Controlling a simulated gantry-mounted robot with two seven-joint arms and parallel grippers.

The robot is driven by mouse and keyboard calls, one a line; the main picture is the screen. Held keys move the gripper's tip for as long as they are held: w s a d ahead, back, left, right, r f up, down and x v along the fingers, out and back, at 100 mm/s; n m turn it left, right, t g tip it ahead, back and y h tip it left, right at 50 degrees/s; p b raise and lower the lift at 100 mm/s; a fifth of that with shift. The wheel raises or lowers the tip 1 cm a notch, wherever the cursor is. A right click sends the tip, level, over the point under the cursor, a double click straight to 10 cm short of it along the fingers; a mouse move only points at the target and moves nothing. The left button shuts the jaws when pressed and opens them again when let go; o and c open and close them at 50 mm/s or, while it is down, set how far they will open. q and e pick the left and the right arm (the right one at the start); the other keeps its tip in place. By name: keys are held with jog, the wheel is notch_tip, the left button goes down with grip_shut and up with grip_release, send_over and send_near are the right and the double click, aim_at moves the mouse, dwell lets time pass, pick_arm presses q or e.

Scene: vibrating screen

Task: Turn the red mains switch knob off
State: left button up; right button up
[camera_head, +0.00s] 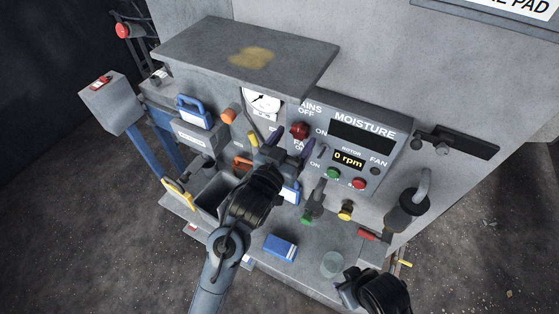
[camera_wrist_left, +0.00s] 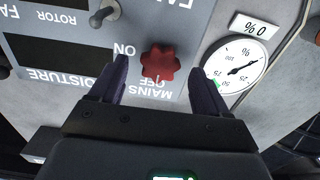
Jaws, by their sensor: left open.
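The red mains switch knob (camera_head: 299,130) is on the grey control panel, with "MAINS OFF" printed above it and "ON" to its right. In the left wrist view the lobed red knob (camera_wrist_left: 157,64) appears upside down with its labels, between and a little beyond my fingertips. My left gripper (camera_head: 291,146) is open and empty, just below the knob. Its two dark fingers (camera_wrist_left: 160,78) show on either side of the knob, apparently not touching it. Which label the knob points to cannot be told. My right gripper (camera_head: 372,292) is at the bottom right, its jaws unclear.
A dial gauge (camera_wrist_left: 235,69) is beside the knob. The moisture panel (camera_head: 360,140) has a rotor display and green and red buttons. A grey hood (camera_head: 290,62) overhangs above.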

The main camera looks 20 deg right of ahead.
pick_arm(q)
jog(key=b+v, duration=0.2)
jog(key=v, duration=0.6)
jog(key=shift+s+a, duration=0.25)
pick_arm(e)
jog(key=shift+a+f, duration=0.1)
jog(key=shift+f, duration=1)
pick_arm(q)
jog(key=s+a+f+n+g+y+p, duration=0.1)
jog(key=s+a+f+n+y+p, duration=0.2)
jog(key=s+a+f, duration=0.35)
jog(key=s+a+f+n+g+y+p, duration=0.2)
jog(key=s+a+f+n+y+p, duration=0.15)
jog(key=a+f, duration=0.6)
jog(key=s+a+f+g+y, duration=0.2)
jog(key=s+a+g+y, duration=0.4)
jog(key=s+a, duration=0.7)
jog(key=shift+s+a+f+p, duration=0.3)
jog(key=shift+a+f+p, duration=0.15)
jog(key=shift+a, duration=1)
pick_arm(e)
notch_tip(320, 180, up, 7)
jog(key=shift+r, duration=0.15)
